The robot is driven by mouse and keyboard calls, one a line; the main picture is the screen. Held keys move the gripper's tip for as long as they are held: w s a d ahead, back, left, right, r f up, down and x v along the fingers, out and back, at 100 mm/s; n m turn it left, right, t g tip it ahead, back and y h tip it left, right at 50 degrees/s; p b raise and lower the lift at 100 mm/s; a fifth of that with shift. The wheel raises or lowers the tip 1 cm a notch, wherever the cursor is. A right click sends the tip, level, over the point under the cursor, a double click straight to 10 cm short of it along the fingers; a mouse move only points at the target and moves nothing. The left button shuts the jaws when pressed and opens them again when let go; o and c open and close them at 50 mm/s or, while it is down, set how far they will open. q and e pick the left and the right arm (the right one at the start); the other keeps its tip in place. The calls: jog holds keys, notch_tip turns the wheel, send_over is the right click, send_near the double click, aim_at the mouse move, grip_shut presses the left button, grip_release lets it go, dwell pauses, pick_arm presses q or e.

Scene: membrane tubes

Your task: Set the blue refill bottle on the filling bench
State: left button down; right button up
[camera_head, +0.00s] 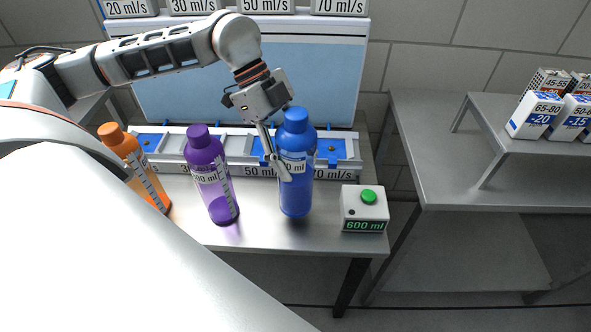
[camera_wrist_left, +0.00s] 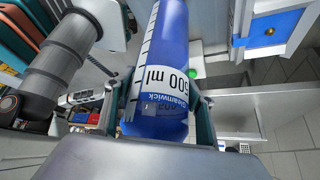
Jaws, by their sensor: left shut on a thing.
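The blue refill bottle (camera_head: 296,190) is upright over the filling bench (camera_head: 262,236), between the purple bottle and the button box. I cannot tell whether its base touches the bench top. My left gripper (camera_head: 279,160) is shut on the bottle around its upper body, near the label. In the left wrist view the blue bottle (camera_wrist_left: 160,100) fills the middle, with a finger on each side of it and its 500 ml label showing. My right gripper is not in view.
A purple bottle (camera_head: 210,180) and an orange bottle (camera_head: 135,168) stand to the left on the bench. A box with a green button (camera_head: 365,208) reading 600 ml is at right. Blue-and-grey stations (camera_head: 335,150) line the back. A grey table (camera_head: 480,190) stands farther right.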

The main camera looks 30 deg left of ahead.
pick_arm(q)
jog(key=shift+f, duration=2.2)
jog(key=c, duration=0.8)
grip_release()
jog(key=shift+f, duration=0.1)
jog(key=shift+c, duration=0.2)
jog(key=v, duration=1.2)
jog(key=shift+s, duration=0.1)
